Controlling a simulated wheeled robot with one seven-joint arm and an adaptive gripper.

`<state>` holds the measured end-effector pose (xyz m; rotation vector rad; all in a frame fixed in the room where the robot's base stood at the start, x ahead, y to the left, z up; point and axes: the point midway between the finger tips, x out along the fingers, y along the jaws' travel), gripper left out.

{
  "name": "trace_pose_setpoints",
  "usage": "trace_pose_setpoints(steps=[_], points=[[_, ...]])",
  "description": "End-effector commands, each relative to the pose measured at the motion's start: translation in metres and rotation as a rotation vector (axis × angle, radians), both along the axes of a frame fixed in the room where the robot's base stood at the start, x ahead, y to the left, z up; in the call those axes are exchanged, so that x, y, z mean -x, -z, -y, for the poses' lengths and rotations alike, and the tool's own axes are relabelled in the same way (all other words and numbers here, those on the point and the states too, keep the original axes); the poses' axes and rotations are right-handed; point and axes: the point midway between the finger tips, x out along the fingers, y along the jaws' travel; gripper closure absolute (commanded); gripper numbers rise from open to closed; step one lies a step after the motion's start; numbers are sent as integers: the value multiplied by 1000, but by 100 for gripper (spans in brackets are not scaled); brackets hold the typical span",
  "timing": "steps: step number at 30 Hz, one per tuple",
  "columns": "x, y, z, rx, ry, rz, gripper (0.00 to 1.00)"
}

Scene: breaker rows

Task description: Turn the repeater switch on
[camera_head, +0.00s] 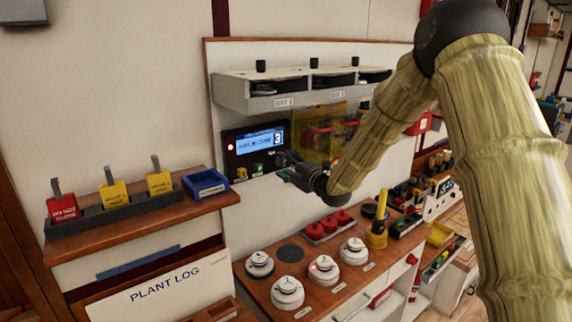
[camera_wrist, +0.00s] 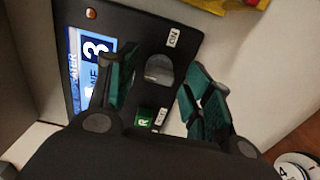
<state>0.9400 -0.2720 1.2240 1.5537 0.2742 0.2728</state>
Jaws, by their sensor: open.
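A dark panel (camera_head: 240,160) on the wall board carries a lit blue display (camera_head: 260,141) with a large 3. In the wrist view, a grey rounded switch (camera_wrist: 159,70) sits on this panel (camera_wrist: 142,32) between an ON label (camera_wrist: 174,38) above and another label (camera_wrist: 160,118) below. A green tag (camera_wrist: 145,117) beside it appears to read R. My gripper (camera_head: 283,166) is at the panel's lower right in the head view. In the wrist view my open gripper (camera_wrist: 160,64) has one finger on each side of the switch; contact cannot be told.
A shelf (camera_head: 300,92) juts out above the panel. A translucent yellow cover (camera_head: 318,135) is right of it. A blue tray (camera_head: 206,183) and tagged levers (camera_head: 113,190) stand at left. White round detectors (camera_head: 323,268) and a yellow torch-like object (camera_head: 377,232) are on the counter below.

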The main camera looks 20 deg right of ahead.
Motion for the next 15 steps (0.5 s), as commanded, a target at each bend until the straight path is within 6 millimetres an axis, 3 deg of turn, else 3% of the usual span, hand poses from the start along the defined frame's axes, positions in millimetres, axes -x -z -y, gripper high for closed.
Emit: trace_pose_setpoints(steps=[5,12,15], points=[[0,0,0,0,0,0,49],[0,0,1,0,0,0,91],[0,0,1,0,0,0,95]])
